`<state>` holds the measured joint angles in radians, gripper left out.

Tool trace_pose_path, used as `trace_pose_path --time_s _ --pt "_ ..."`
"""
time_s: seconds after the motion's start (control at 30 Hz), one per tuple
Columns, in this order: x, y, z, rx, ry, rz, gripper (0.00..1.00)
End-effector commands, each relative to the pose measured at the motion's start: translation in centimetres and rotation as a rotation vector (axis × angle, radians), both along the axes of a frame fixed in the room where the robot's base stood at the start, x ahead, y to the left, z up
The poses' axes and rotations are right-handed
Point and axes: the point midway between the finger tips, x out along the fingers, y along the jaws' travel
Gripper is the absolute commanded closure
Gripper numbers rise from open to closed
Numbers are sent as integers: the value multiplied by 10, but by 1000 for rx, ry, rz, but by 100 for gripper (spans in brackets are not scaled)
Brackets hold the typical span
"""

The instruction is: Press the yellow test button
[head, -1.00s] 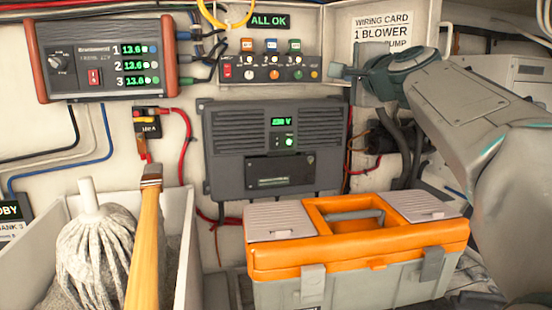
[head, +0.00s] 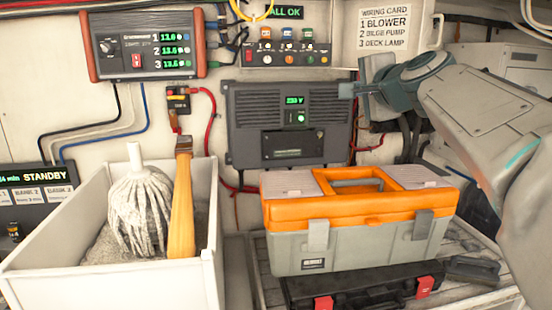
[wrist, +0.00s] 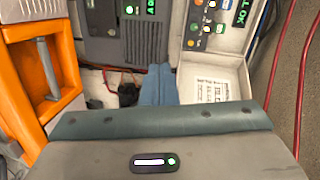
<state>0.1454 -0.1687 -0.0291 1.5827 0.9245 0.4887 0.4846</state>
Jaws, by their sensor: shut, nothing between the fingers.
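The small switch panel (head: 262,60) is on the back wall under the green ALL OK sign. It has a row of controls below small coloured tags. A small yellow-orange button (head: 324,59) appears at its right end; its label is too small to read. The panel also shows at the top of the wrist view (wrist: 208,38), turned sideways. My gripper (head: 346,90) is shut and empty, below and right of the panel in the head view. Its blue-grey fingers (wrist: 158,70) point toward the wall in the wrist view, apart from the button.
An orange and grey toolbox (head: 340,245) stands in front of the wall above a black case (head: 370,280). A white bin (head: 110,283) holds a mop (head: 135,205). A dark charger (head: 285,125) and a display unit (head: 145,45) are on the wall. A wiring card (head: 385,28) is right of the panel.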

Motion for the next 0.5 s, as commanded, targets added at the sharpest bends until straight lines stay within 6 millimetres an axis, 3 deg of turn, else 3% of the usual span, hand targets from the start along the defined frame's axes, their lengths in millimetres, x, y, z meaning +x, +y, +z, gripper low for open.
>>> trace_pose_path --time_s 0.27,0.37,0.5 --pt "-35 22 -83 -253 164 104 100" --pt "-59 30 -130 -388 255 174 100" --pt "-115 38 -216 -638 419 326 100"
